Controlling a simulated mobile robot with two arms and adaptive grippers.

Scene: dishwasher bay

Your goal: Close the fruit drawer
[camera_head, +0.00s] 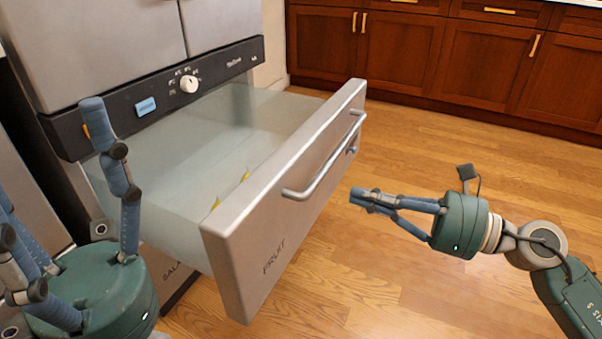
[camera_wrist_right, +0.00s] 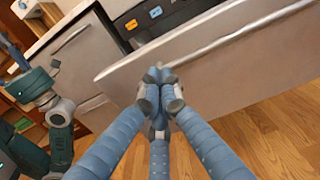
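The fruit drawer (camera_head: 262,232), its grey front marked FRUIT, is pulled far out of the steel fridge in the head view. Its long bar handle (camera_head: 322,165) is on the outer face. My right gripper (camera_head: 364,198) is to the right of the drawer front, apart from the handle, with its fingers together and nothing seen between them. In the right wrist view its fingertips (camera_wrist_right: 160,85) overlap the drawer front (camera_wrist_right: 225,75); contact cannot be told. My left gripper (camera_head: 62,205) is at the lower left beside the drawer, its fingers spread, seemingly empty.
A drawer marked SALAD (camera_head: 178,278) lies below. Wooden cabinets (camera_head: 400,48) line the back. The wood floor (camera_head: 440,150) to the right is clear.

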